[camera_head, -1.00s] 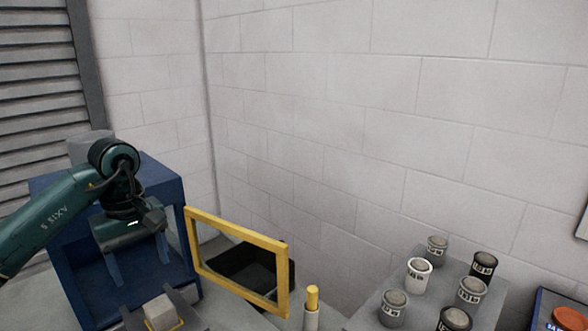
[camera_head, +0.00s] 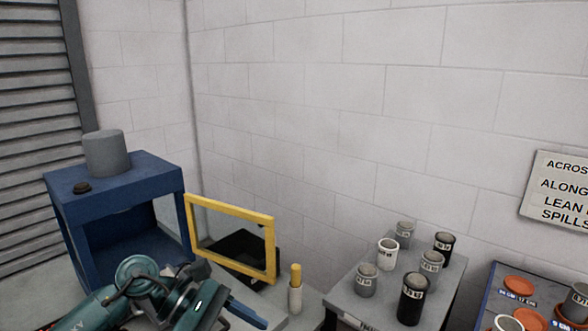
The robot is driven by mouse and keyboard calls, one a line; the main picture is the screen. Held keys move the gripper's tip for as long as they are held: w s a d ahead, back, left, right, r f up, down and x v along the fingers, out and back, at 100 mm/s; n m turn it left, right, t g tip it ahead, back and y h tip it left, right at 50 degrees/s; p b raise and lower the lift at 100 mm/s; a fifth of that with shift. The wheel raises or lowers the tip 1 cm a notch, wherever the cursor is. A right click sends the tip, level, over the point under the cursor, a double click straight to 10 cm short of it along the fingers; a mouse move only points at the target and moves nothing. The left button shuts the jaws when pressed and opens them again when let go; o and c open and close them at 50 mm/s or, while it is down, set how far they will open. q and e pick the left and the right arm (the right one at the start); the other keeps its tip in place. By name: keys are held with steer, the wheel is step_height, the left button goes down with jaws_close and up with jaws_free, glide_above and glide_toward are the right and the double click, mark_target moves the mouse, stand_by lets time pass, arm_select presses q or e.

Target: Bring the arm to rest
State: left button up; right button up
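My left arm comes in from the lower left, low in front of the blue frame. My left gripper (camera_head: 248,313) is at the bottom edge, its teal hand in front of a grey bench. A blue finger-like part points down and right. The fingertips are partly hidden or cut off, so I cannot tell how far apart they are or whether they hold anything. My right gripper is not in view.
A blue box-like frame (camera_head: 120,170) carries a grey cylinder (camera_head: 107,153). A yellow hinged frame (camera_head: 232,210) stands near a black bin (camera_head: 243,250). A yellow-topped post (camera_head: 295,290) is right of the gripper. Labelled cups stand on a grey stand (camera_head: 345,300); a blue board (camera_head: 490,290) lies right.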

arm_select(q)
steer(key=s+d+r+n+t+h, duration=0.2)
steer(key=d+n+h, duration=0.4)
steer(key=n+h, duration=0.15)
steer(key=a+f+m+t+y, duration=0.55)
steer(key=m+t, duration=0.25)
steer(key=m, duration=0.9)
steer(key=a+f+m+t+y, duration=0.4)
steer(key=f+m+t+y, duration=0.35)
steer(key=m, duration=1.05)
steer(key=s+a+f+n+g+y, duration=0.3)
steer(key=s+f+n+g, duration=0.2)
steer(key=s+f+n, duration=0.5)
steer(key=shift+s+f, duration=0.75)
steer(key=shift+f, duration=0.2)
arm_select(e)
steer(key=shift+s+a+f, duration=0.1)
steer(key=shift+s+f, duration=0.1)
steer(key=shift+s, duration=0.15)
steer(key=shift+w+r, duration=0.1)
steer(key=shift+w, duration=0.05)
arm_select(q)
steer(key=shift+c, duration=0.5)
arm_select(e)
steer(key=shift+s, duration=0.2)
